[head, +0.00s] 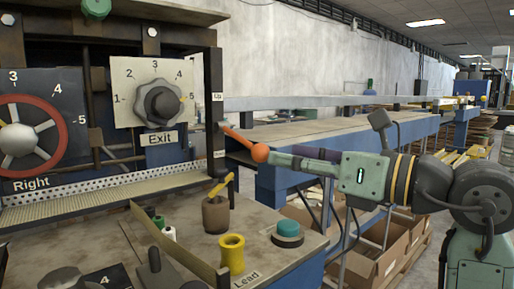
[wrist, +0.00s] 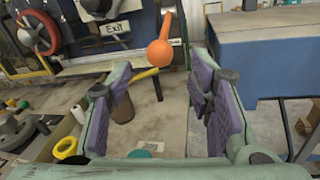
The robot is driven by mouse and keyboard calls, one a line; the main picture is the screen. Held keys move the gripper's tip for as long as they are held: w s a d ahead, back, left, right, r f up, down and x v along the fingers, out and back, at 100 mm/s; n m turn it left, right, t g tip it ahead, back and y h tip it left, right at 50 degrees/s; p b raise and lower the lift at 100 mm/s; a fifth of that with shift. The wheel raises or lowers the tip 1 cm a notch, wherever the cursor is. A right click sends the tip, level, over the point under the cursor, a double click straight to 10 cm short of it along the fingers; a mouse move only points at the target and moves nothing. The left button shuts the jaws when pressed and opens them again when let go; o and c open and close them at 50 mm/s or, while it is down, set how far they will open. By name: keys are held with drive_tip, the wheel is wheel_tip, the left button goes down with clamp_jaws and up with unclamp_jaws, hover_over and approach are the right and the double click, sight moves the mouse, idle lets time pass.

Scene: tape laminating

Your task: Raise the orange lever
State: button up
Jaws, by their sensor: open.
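The orange lever (head: 242,140) sticks out from the dark post on the right side of the machine and slopes down to a ball knob at its end. In the wrist view the lever's ball (wrist: 160,54) lies just ahead of the gap between my fingers, with the rod running up and away behind it. My gripper (head: 283,160) is right of the ball in the head view. In the wrist view my gripper (wrist: 163,85) is open, its purple pads well apart and nothing between them. The post carries an "Up" label (head: 217,97) above the lever; the lower label is too small to read.
Below stands a console (head: 270,250) with a yellow spool (head: 231,254), a brown-based control with a yellow handle (head: 215,213) and a teal button (head: 288,233). The Exit dial (head: 160,103) is left of the post. A long blue-sided table (head: 330,132) lies behind.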

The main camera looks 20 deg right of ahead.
sight(260, 149)
drive_tip(key=p+x, duration=0.1)
drive_tip(key=x, duration=0.6)
drive_tip(key=shift+p, duration=0.3)
drive_tip(key=shift+c, duration=0.4)
clamp_jaws()
